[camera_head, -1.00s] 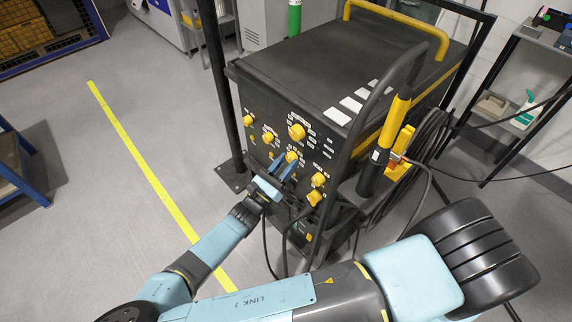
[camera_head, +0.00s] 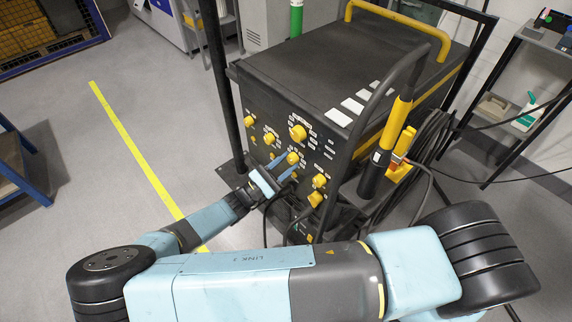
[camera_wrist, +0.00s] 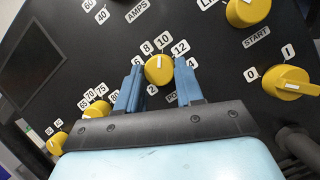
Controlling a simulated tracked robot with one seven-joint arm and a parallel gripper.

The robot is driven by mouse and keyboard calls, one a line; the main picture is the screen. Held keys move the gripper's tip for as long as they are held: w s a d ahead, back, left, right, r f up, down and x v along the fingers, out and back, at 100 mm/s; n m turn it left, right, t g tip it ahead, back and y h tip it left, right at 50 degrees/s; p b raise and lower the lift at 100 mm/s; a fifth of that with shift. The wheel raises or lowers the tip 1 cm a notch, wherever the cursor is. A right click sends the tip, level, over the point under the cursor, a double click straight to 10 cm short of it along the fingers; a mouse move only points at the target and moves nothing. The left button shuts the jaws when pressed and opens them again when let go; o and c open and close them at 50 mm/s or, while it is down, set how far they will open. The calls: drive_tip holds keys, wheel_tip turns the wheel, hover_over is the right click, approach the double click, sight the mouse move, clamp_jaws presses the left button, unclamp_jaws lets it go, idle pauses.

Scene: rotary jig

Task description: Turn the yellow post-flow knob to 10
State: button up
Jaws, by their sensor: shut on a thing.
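The yellow post-flow knob (camera_wrist: 158,70) sits on the black front panel of the machine, amid number labels that include 6, 8, 10 and 12. Its white mark points up in the wrist view, close to the 10 label (camera_wrist: 162,41). My gripper (camera_wrist: 159,75) has one blue finger on each side of the knob and is shut on it. In the head view the knob (camera_head: 292,158) is at the panel's middle, with my gripper (camera_head: 288,163) reaching it from the lower left. The lower label is partly hidden by a finger.
Other yellow knobs surround it: a large one (camera_head: 298,132) above, a start switch (camera_wrist: 291,83) at right in the wrist view, and several at lower left. Cables hang below the panel. A dark upright post (camera_head: 217,90) stands left of the machine. Open floor lies to the left.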

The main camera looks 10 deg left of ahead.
idle(0.4)
drive_tip(key=o, duration=1)
drive_tip(key=shift+o, duration=0.2)
drive_tip(key=shift+f, duration=0.1)
drive_tip(key=v, duration=1.3)
drive_tip(key=shift+s+a, duration=0.25)
drive_tip(key=shift+a, duration=0.05)
drive_tip(key=shift+f, duration=0.1)
